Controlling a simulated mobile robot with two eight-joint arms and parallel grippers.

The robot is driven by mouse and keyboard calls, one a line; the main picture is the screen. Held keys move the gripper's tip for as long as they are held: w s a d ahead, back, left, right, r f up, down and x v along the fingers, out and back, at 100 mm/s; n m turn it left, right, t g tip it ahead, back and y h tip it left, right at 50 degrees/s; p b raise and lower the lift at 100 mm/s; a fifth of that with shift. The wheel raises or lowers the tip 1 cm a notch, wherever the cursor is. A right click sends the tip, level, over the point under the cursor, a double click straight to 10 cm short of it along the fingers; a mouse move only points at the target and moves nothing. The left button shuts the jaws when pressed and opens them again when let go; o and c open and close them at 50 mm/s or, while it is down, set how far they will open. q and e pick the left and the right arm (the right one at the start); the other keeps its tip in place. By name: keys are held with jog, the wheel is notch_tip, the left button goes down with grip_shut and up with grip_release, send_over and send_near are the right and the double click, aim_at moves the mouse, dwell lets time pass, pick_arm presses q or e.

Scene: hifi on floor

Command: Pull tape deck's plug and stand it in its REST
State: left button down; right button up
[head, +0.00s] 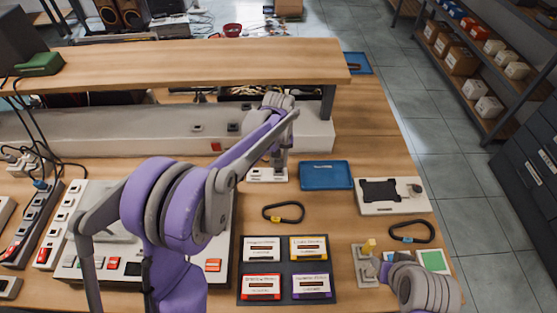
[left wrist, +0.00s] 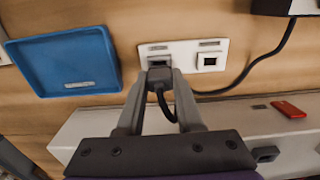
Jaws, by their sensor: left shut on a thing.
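A white plate (left wrist: 183,55) with two labelled positions lies on the wooden bench; the labels are too small to read. My left gripper (left wrist: 161,76) is shut on a dark plug (left wrist: 159,72) at the plate's left position in the left wrist view. Whether the plug sits in that position or just above it, I cannot tell. The right position (left wrist: 209,62) holds a dark square opening with no plug. A black cable (left wrist: 255,65) runs from behind the fingers to the right. In the head view, my left gripper (head: 279,163) is over the white plate (head: 267,175).
A blue tray (head: 326,175) lies right of the plate. A raised shelf (head: 190,64) spans the bench behind. Carabiners (head: 283,212), four-slot cassette mat (head: 286,273) and a power strip (head: 33,222) lie around.

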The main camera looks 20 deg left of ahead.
pick_arm(q)
jog(key=shift+f+b, duration=0.5)
jog(key=shift+f, duration=0.4)
pick_arm(e)
jog(key=shift+s+f, duration=0.3)
jog(key=shift+f, duration=0.4)
pick_arm(q)
jog(key=shift+c, duration=2.4)
grip_release()
notch_tip(320, 180, up, 11)
jog(key=shift+f, duration=0.2)
jog(key=shift+r+p, duration=1.4)
jog(key=shift+r, duration=1.2)
pick_arm(e)
jog(key=shift+w+r, duration=0.3)
jog(key=shift+r, duration=0.35)
jog(key=shift+w+r, duration=0.25)
jog(key=shift+r, duration=0.4)
jog(key=shift+w+r, duration=0.3)
jog(key=shift+r, duration=0.35)
